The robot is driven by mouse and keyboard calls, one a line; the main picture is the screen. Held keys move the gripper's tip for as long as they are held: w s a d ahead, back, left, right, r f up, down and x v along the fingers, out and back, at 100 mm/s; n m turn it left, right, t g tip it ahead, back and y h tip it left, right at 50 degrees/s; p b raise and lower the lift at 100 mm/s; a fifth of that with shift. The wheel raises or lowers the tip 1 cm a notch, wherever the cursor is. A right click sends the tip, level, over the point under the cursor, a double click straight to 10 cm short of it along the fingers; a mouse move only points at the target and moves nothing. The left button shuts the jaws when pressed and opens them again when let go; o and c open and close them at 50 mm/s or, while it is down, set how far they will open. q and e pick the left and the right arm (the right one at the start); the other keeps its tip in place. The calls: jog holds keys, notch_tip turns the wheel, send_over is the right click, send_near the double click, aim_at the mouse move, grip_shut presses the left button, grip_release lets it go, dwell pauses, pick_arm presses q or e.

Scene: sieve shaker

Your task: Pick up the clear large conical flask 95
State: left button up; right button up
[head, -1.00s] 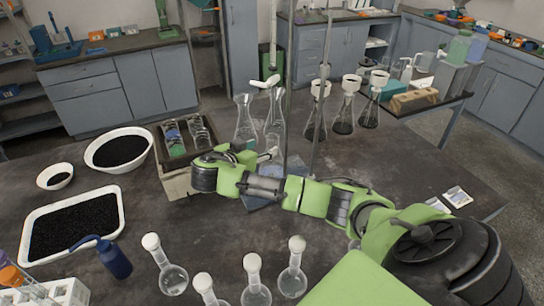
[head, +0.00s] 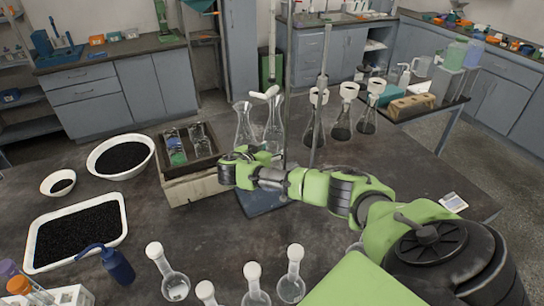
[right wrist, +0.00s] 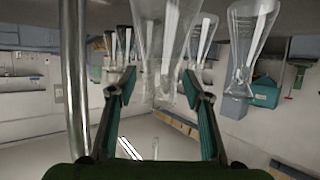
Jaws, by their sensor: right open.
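Two clear conical flasks stand side by side behind my right gripper in the head view, a left one (head: 244,130) and a right one (head: 274,128). My right gripper (head: 268,154) is low in front of them, its fingers partly hidden by my wrist. In the right wrist view, which looks upside down, the open fingers (right wrist: 159,84) have one clear flask (right wrist: 163,40) showing between and beyond them. The other flask (right wrist: 250,45) is off to the right there. I cannot tell whether a finger touches glass. My left gripper is not in view.
A metal stand rod (right wrist: 75,80) runs close beside the fingers. Several flasks with funnels (head: 341,122) stand to the right. A wooden crate of glassware (head: 196,190) is at left. Several round flasks (head: 291,284) stand in front.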

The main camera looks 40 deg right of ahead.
grip_shut()
jog(key=shift+r, duration=0.2)
